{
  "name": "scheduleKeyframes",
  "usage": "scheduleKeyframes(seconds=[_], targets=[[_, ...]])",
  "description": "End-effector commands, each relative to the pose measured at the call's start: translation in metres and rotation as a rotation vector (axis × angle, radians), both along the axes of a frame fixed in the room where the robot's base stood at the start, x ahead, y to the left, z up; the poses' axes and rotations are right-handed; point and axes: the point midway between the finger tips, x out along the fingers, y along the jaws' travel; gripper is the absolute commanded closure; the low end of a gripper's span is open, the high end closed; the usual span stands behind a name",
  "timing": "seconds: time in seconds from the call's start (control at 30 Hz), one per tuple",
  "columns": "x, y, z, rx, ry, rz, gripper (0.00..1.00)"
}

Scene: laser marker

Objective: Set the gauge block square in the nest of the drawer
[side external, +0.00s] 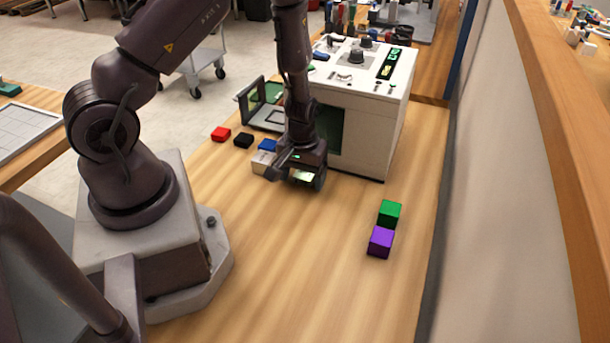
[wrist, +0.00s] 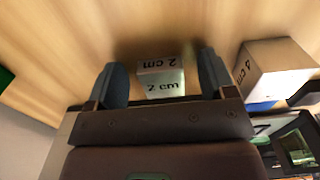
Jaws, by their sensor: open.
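A silver block marked "2 cm" (wrist: 162,80) lies between the two fingers of my gripper (wrist: 164,70) in the wrist view, with a gap on each side. The fingers are open and do not touch it. In the side view my gripper (side external: 304,179) is low over the table in front of the machine, and the silver block (side external: 302,175) shows partly beneath it. A larger pale block marked "4 cm" (wrist: 270,72) stands beside it, also in the side view (side external: 262,163). An open framed part, perhaps the drawer (side external: 265,116), stands out left of the machine; its nest cannot be made out.
The white machine (side external: 372,120) stands just behind my gripper. Green (side external: 389,211) and purple (side external: 381,242) blocks lie to the right. The front of the table is clear.

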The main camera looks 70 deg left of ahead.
Motion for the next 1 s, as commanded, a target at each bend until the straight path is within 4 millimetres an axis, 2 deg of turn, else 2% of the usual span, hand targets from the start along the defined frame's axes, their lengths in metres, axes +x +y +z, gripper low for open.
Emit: scheduleKeyframes(seconds=[0.17, 0.27, 0.4, 0.5, 0.77, 0.87, 1.0], targets=[[0.000, 0.000, 0.000, 0.001, -0.001, 0.000, 0.23], [0.000, 0.000, 0.000, 0.000, 0.000, 0.000, 0.42], [0.000, 0.000, 0.000, 0.000, 0.000, -0.001, 0.74], [0.000, 0.000, 0.000, 0.001, -0.001, -0.001, 0.83], [0.001, 0.000, 0.003, 0.001, -0.001, -0.001, 0.83], [0.001, 0.000, 0.010, 0.001, -0.002, -0.002, 0.83], [0.001, 0.000, 0.031, 0.002, -0.005, -0.003, 0.83]])
